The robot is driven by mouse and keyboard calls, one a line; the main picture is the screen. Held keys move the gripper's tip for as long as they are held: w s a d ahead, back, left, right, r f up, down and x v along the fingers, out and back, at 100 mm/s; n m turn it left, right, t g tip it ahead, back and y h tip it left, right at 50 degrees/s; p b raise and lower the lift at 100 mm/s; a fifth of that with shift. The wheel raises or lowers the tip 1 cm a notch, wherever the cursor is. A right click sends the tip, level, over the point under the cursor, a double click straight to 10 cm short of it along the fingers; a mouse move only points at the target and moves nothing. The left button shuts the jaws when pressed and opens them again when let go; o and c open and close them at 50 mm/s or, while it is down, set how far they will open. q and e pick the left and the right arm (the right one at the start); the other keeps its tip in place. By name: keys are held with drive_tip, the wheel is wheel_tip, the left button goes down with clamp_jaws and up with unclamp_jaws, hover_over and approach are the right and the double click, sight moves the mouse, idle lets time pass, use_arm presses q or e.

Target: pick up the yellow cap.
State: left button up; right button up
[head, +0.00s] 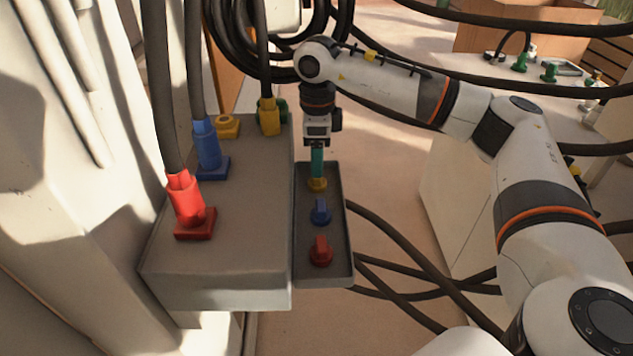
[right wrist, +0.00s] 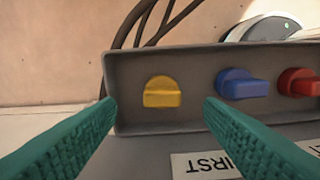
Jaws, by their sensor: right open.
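The yellow cap (head: 317,184) lies at the far end of the grey tray (head: 342,228) in the head view. In the right wrist view the yellow cap (right wrist: 162,93) sits in the tray (right wrist: 120,70), beyond and between my fingers. My right gripper (head: 317,176) points down over the yellow cap, with green fingers. In the right wrist view the right gripper (right wrist: 160,105) is open, its fingers apart with nothing between their tips. In the head view the fingers partly hide the cap. My left gripper is not in view.
A blue cap (head: 320,211) and a red cap (head: 321,251) lie nearer in the tray. The tray adjoins a grey block (head: 240,230) with red (head: 187,203), blue (head: 207,148) and yellow (head: 269,116) cable plugs. Black cables (head: 400,245) run right of the tray.

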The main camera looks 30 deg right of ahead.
sight(317, 180)
drive_tip(key=f, duration=0.2)
drive_tip(key=f+b, duration=0.1)
drive_tip(key=f, duration=0.2)
drive_tip(key=shift+s+d+f, duration=0.1)
drive_tip(key=shift+s+f, duration=0.1)
drive_tip(key=shift+f, duration=0.1)
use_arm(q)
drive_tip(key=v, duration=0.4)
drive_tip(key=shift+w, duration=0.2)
use_arm(e)
drive_tip(key=shift+c, duration=0.3)
drive_tip(key=shift+r, duration=0.1)
drive_tip(key=c, duration=1)
